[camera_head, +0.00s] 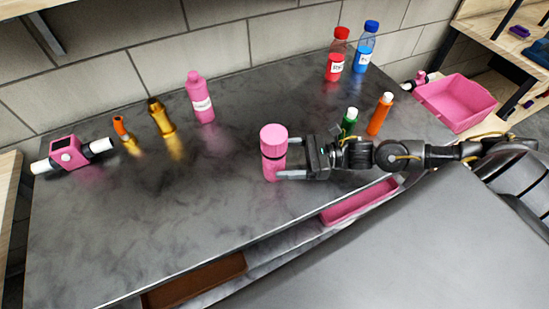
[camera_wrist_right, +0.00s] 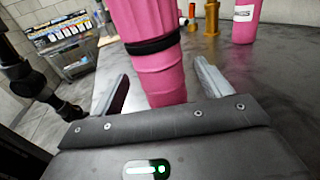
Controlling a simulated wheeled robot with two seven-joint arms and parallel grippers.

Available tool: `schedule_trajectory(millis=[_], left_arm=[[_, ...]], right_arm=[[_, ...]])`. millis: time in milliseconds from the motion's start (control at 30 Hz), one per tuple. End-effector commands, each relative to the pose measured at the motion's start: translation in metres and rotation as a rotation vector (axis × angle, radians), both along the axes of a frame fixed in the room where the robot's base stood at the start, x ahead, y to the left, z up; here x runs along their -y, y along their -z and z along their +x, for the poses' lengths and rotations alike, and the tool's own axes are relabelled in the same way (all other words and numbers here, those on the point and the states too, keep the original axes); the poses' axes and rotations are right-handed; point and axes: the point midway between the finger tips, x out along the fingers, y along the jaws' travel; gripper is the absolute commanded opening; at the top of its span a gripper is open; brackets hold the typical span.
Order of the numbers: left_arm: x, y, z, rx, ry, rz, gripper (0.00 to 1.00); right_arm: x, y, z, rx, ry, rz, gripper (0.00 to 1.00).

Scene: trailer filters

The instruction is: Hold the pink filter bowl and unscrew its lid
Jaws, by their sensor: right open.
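The pink filter bowl (camera_head: 272,166) stands upright on the grey counter near its front edge. Its pink lid (camera_head: 273,136) is on top, with a black band between them. My right gripper (camera_head: 285,158) reaches in from the right at bowl height, with its fingers open. In the right wrist view the lower bowl (camera_wrist_right: 155,76) stands between the two spread fingers of my right gripper (camera_wrist_right: 162,80), with a gap beside the right finger. The black band (camera_wrist_right: 152,45) shows above the fingers. My left gripper does not show in the head view.
A pink bottle (camera_head: 200,99), a gold bottle (camera_head: 161,118) and a pink-and-white fitting (camera_head: 68,153) stand at the back left. Green (camera_head: 349,122) and orange (camera_head: 380,115) bottles stand behind my right arm. A pink bin (camera_head: 455,102) is at the right.

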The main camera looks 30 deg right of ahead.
Motion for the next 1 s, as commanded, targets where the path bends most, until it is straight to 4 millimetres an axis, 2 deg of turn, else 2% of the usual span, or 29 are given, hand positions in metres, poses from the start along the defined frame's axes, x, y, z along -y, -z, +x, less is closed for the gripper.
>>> schedule_trajectory(millis=[33,200,467,867,1000], left_arm=[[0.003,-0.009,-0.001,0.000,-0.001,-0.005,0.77],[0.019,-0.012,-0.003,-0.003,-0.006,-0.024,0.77],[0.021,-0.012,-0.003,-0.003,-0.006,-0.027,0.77],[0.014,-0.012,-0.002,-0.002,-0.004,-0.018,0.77],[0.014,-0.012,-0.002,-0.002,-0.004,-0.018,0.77]], right_arm=[[-0.008,-0.007,0.005,0.002,0.000,0.005,0.77],[-0.024,-0.003,0.012,0.001,0.000,0.002,0.77],[-0.027,-0.001,0.013,0.000,0.001,0.000,0.77],[-0.026,-0.001,0.013,0.000,0.001,0.000,0.28],[-0.026,-0.002,0.013,0.001,0.001,0.000,0.25]])
